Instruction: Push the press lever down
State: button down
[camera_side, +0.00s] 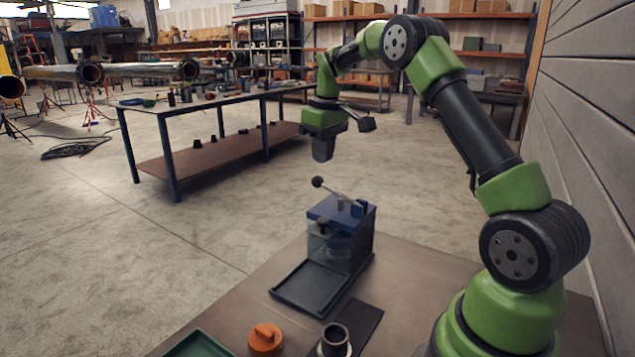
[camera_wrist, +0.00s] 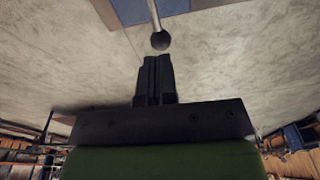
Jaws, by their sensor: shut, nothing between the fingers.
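The press (camera_side: 340,235) stands on the table, with a blue top, clear side panels and a dark base plate reaching toward the front left. Its lever (camera_side: 333,192) slants up to the left and ends in a black ball knob (camera_side: 317,182). My gripper (camera_side: 323,157) points down just above the knob, with a small gap between them in the side view. In the wrist view my gripper's fingers (camera_wrist: 155,62) are closed together and empty. The knob (camera_wrist: 160,40) shows just beyond the fingertips, on its thin rod.
An orange knobbed part (camera_side: 265,338), a grey flanged pipe piece (camera_side: 335,340) on a dark mat (camera_side: 362,325) and a green tray (camera_side: 198,345) are at the table's front. A long workbench (camera_side: 215,100) stands farther back. The space left of the press is open floor.

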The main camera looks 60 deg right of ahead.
aim_at(320, 177)
jog(key=shift+w+f, duration=0.2)
jog(key=shift+f, duration=1.9)
